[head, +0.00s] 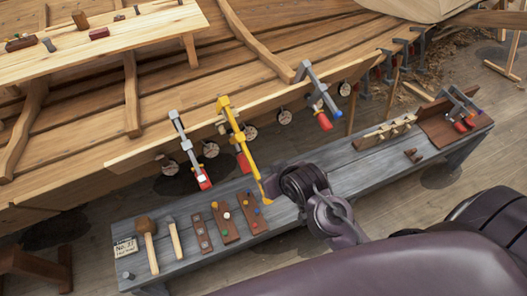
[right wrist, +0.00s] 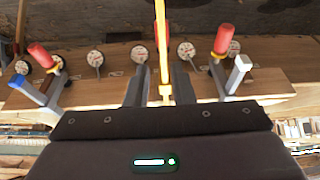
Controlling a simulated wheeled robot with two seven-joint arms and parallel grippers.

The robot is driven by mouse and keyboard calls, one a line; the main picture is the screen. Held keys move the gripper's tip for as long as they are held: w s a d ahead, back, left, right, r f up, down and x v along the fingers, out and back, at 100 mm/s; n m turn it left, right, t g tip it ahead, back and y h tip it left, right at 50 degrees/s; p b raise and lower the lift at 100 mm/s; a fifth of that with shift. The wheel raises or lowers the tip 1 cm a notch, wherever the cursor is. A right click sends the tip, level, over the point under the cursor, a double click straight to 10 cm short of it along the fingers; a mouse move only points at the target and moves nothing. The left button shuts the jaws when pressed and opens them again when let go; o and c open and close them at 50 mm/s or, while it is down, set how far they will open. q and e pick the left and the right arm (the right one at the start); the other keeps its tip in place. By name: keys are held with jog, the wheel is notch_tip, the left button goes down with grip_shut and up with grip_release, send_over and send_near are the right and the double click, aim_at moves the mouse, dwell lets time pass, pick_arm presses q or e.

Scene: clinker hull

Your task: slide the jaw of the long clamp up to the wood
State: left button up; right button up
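The long clamp (head: 236,127) is yellow, with its upper end at the top edge of the hull plank (head: 290,103) and its bar slanting down in front of it. Its red handle (head: 243,162) hangs beside the bar. I cannot tell how far its sliding jaw is from the wood. My right gripper (head: 268,184) is at the lower end of the bar. In the right wrist view, its two dark fingers (right wrist: 161,82) stand apart on either side of the yellow bar (right wrist: 160,12), with gaps visible on both sides. My left gripper is not in view.
Grey clamps with red handles stand left (head: 186,145) and right (head: 316,92) of the long clamp. Round dial-like discs (head: 284,117) line the plank. The grey bench (head: 350,172) below holds a mallet (head: 147,235), dark blocks (head: 225,222) and a wooden rack (head: 385,131).

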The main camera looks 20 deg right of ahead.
aim_at(241, 139)
jog(key=w+f+t, duration=0.1)
jog(key=w, duration=0.2)
jog(key=w+a+f+t, duration=0.1)
jog(key=w, duration=0.3)
jog(key=w+f, duration=0.1)
jog(key=w, duration=0.2)
jog(key=shift+w+a+t, duration=0.15)
jog(key=shift+a+t, duration=0.2)
jog(key=shift+t, duration=0.05)
jog(key=b+x, duration=0.3)
jog(key=x, duration=0.3)
jog(key=shift+f, duration=0.1)
jog(key=shift+w+a+f, duration=0.1)
jog(key=shift+w, duration=0.05)
jog(key=shift+c, duration=0.4)
jog(key=shift+w+r, duration=0.25)
jog(key=shift+w, duration=0.4)
jog(key=shift+w+r, duration=0.35)
jog(key=shift+r, duration=0.1)
jog(key=shift+w+a+r, duration=0.2)
jog(key=shift+w+r, duration=0.4)
jog(key=shift+w, duration=0.05)
dwell(0.7)
jog(key=shift+s+f+p, duration=0.1)
jog(key=shift+s+p, duration=0.05)
jog(key=shift+p, duration=0.2)
